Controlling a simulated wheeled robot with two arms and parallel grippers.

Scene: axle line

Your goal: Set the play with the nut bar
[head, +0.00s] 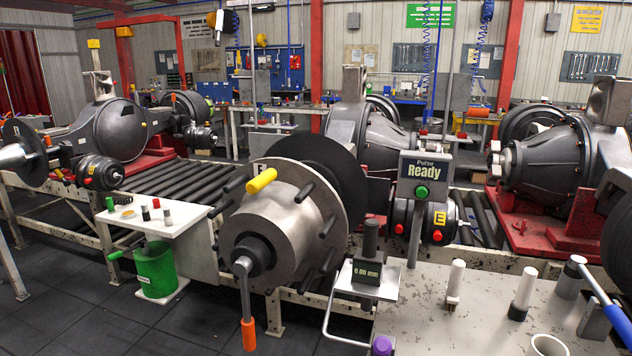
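The nut bar (246,305) is a grey bar with an orange grip at its lower end. It hangs almost straight down from the dark nut at the centre of the wheel hub (245,215). The hub is a large grey drum with several dark studs and a yellow sleeve (261,180) on one stud. A dial display (366,278) in front of the axle reads 0.00 mm. A sign (425,175) reads "Pulse Ready" above a green button (421,192). Neither of my grippers shows in the head view.
A grey bench (480,315) at lower right holds white-handled brushes (455,283), a white cup (547,346) and a blue-handled tool (600,305). A small white table (185,217) with a green bucket (156,268) stands left of the hub. Dark floor (90,300) is free at lower left.

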